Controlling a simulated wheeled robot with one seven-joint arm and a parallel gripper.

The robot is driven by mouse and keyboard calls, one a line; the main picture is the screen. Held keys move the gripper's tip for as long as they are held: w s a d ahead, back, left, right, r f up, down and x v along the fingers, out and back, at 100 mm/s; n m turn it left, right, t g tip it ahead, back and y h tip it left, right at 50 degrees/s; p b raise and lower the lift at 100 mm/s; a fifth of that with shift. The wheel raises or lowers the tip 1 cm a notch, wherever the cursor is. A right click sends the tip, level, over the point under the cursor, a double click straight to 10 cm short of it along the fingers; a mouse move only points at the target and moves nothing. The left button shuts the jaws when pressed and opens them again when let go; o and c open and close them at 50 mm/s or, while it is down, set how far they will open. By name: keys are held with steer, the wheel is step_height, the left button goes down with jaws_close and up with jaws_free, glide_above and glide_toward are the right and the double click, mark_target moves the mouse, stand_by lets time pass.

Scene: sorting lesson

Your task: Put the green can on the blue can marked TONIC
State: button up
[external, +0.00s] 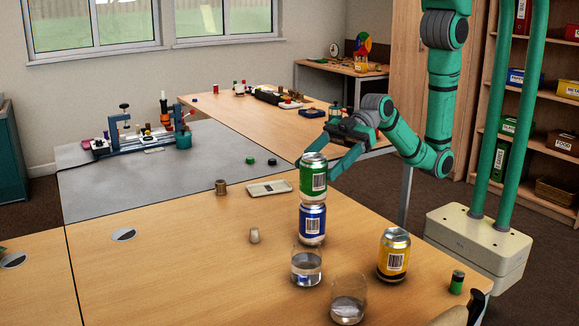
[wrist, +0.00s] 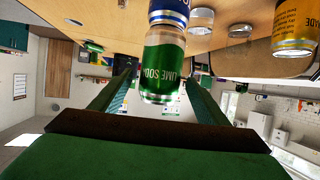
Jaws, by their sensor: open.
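The green can (external: 313,178) stands upright on top of the blue can (external: 312,224), which stands on the wooden table; the two look lined up. In the wrist view, which is upside down, the green can (wrist: 163,70) reads "LIME SODA" and touches the blue can (wrist: 168,12). The blue can's marking cannot be read. My gripper (external: 328,162) is open at the height of the green can, on its far side. In the wrist view its fingers (wrist: 163,82) lie either side of the can, with gaps; how far they reach around it is unclear.
A yellow can (external: 393,255) stands to the right, with a glass of water (external: 306,266) and another glass (external: 348,298) in front. A small green battery-like cylinder (external: 457,282) is near the right edge. A calculator (external: 269,188) lies behind; the table's left part is mostly clear.

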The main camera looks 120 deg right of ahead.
steer(key=shift+s+d+r, duration=0.1)
steer(key=shift+s+d, duration=0.1)
steer(key=shift+s, duration=0.4)
steer(key=s+d+f+m+t+h, duration=0.1)
steer(key=s+d+f, duration=0.1)
steer(key=s+f, duration=0.35)
steer(key=s+d+f+m+h, duration=0.1)
steer(key=s+d+f, duration=0.2)
steer(key=s, duration=0.6)
steer(key=s+d+r+t+h, duration=0.1)
steer(key=s, duration=1.6)
steer(key=shift+s+r+m, duration=0.3)
steer(key=shift+r, duration=0.1)
